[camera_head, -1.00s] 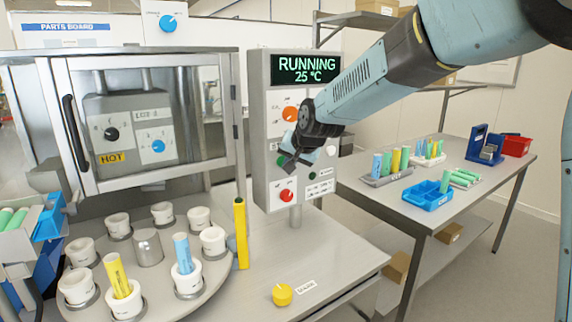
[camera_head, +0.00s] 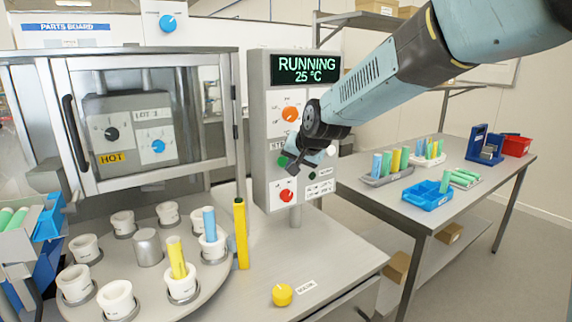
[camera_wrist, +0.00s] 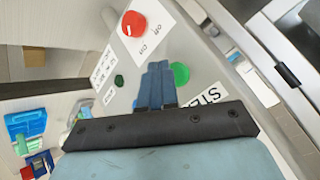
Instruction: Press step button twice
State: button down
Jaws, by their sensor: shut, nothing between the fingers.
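The control panel (camera_head: 258,130) has a lit display reading RUNNING 25 °C. The green step button (camera_head: 282,160) is on its left side under a partly covered STEP label. The green button also shows in the wrist view (camera_wrist: 181,73), partly behind my fingers. My gripper (camera_head: 290,174) is shut and empty in front of the panel, just below and right of the button. In the wrist view its fingertips (camera_wrist: 158,68) lie beside the button; I cannot tell whether they touch the panel.
A red knob (camera_head: 287,196) and an orange knob (camera_head: 290,114) are close by on the panel. A round turntable (camera_head: 215,283) carries white cups, one with a yellow tube (camera_head: 177,258) and one with a blue tube (camera_head: 209,224). A yellow post (camera_head: 241,234) stands beside it.

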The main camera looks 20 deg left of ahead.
jog(key=shift+d, duration=0.1)
jog(key=s+d, duration=0.1)
jog(key=d, duration=0.1)
jog(key=s+d, duration=0.1)
jog(key=s, duration=0.1)
jog(key=shift+s+d, duration=0.2)
jog(key=shift+d, duration=0.15)
dwell(0.3)
dwell(0.4)
